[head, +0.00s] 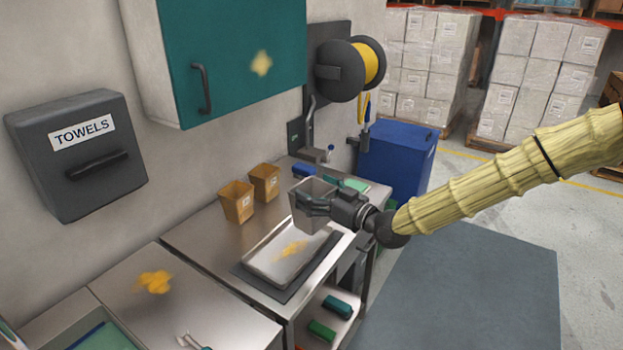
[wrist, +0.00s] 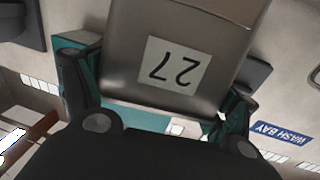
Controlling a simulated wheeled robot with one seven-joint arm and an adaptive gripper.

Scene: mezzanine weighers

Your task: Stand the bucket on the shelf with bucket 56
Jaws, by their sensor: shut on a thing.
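My gripper (head: 325,205) is shut on a grey bucket (head: 304,216), which it holds in the air above the steel bench. In the wrist view the bucket (wrist: 125,55) fills the space between the fingers, and its label reads 27, upside down in the picture. Two tan buckets, a nearer one (head: 237,204) and a farther one (head: 264,183), stand at the back of the bench near the wall. Their labels are too small to read, so I cannot tell whether either is 56. No shelf marked with a number shows.
A weighing tray (head: 262,262) with an orange stain lies on the bench (head: 205,240) below the held bucket. A teal wall cabinet (head: 240,85) and a towel dispenser (head: 75,180) hang on the wall. A blue bin (head: 395,155) stands beyond the bench. A lower shelf holds green and teal items.

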